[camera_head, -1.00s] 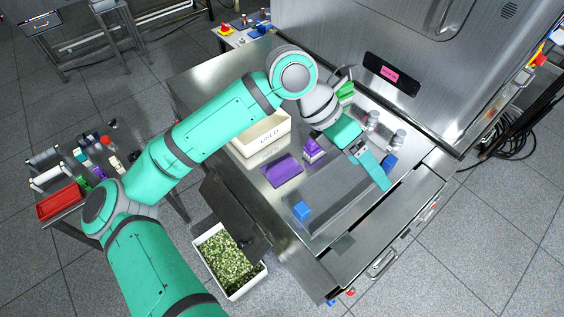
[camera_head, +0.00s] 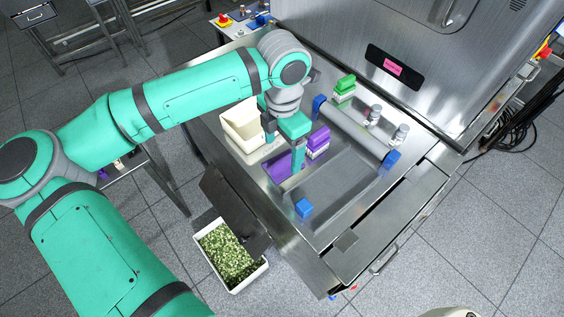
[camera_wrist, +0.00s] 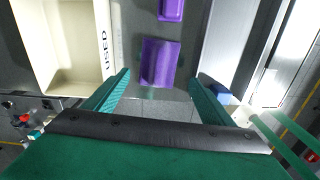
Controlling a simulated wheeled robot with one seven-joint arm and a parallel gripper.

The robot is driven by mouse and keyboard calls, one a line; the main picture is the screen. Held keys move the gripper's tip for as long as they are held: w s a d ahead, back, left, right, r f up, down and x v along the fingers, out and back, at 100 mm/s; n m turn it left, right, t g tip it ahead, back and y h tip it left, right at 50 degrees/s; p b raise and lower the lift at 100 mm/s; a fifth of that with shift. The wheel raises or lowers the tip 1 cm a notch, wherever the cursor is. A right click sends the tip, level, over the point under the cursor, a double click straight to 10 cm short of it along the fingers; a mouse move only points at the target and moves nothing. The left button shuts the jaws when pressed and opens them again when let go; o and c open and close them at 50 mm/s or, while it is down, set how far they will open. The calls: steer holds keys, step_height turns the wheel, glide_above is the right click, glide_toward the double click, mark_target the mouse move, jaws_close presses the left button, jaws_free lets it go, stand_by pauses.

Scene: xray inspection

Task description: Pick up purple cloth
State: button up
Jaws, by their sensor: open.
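The purple cloth (camera_head: 275,168) lies flat on the steel bench, beside the cream bin. In the head view my gripper (camera_head: 297,168) points down over its right side and hides part of it. In the wrist view the cloth (camera_wrist: 160,63) shows ahead of and between the two spread fingers. My gripper (camera_wrist: 160,77) is open and nothing is held. Whether the fingertips touch the cloth cannot be told.
The cream bin (camera_head: 228,128) stands left of the cloth. A purple-and-white item (camera_head: 318,142) lies close to its right, and a green-and-white one (camera_head: 345,88) farther back. A blue block (camera_head: 304,208) and a grey roller (camera_head: 355,130) are nearby.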

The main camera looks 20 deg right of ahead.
mark_target(283, 159)
steer(key=shift+d+f, duration=0.15)
steer(key=shift+f, duration=0.4)
steer(key=shift+w+f, duration=0.15)
steer(key=shift+f, duration=1)
steer(key=shift+w+f, duration=0.15)
steer(key=shift+f, duration=1)
steer(key=c, duration=1.1)
